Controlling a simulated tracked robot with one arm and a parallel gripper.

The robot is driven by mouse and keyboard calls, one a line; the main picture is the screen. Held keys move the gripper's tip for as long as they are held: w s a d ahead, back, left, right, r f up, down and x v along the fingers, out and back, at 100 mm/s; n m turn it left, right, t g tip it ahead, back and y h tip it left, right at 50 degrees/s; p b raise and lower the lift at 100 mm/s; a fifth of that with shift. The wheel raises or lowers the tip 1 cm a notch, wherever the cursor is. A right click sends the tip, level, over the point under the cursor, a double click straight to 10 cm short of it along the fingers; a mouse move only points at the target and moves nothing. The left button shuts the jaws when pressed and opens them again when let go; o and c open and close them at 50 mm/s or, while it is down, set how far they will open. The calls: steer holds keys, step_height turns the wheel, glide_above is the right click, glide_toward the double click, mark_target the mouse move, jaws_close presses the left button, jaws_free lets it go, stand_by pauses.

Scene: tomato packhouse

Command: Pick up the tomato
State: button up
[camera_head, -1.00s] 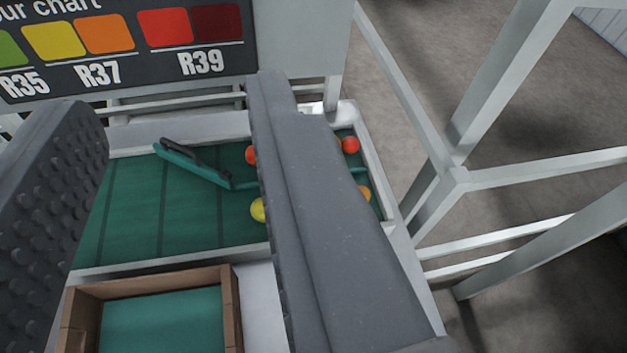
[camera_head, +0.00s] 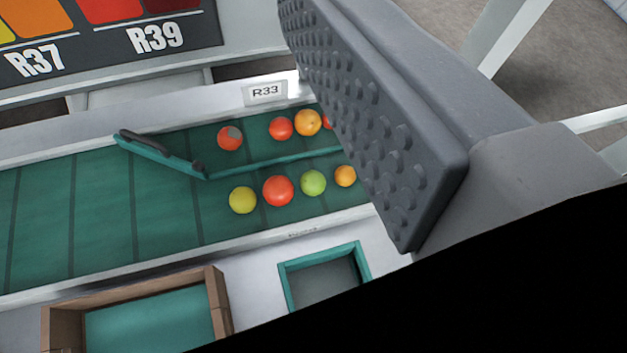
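Several tomatoes lie on the green belt (camera_head: 100,205), in two rows split by a thin green divider. The far row has a red tomato with a grey patch (camera_head: 229,139), a red one (camera_head: 280,128), an orange one (camera_head: 308,122) and a red one (camera_head: 327,123) partly hidden by my finger. The near row has a yellow (camera_head: 242,200), a red (camera_head: 278,190), a green (camera_head: 313,182) and a small orange tomato (camera_head: 345,176). One studded finger of my gripper (camera_head: 370,125) shows at right, nothing against its pad; the other finger is out of view.
A teal-and-black diverter arm (camera_head: 160,152) slants across the belt. A brown-walled box (camera_head: 218,300) and a small teal-rimmed bin (camera_head: 320,255) stand at the near side. An R33 label (camera_head: 265,91) and a colour chart (camera_head: 100,65) are behind. Black fills the lower right.

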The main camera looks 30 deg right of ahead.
steer(key=w+d+f+n+g+p, duration=0.2)
steer(key=w+f+g, duration=0.2)
steer(key=w+f, duration=0.4)
steer(key=n+g+p, duration=0.4)
steer(key=n+g, duration=0.1)
steer(key=g, duration=0.6)
glide_above(314, 178)
step_height(314, 178, down, 25)
steer(key=f, duration=0.4)
steer(key=f+b, duration=0.1)
steer(key=f, duration=0.3)
steer(key=shift+w+d+f, duration=0.15)
steer(key=shift+w+f, duration=0.05)
steer(key=shift+f, duration=0.2)
steer(key=f, duration=0.5)
steer(key=shift+s+b, duration=0.2)
steer(key=shift+b, duration=0.1)
steer(key=c, duration=0.8)
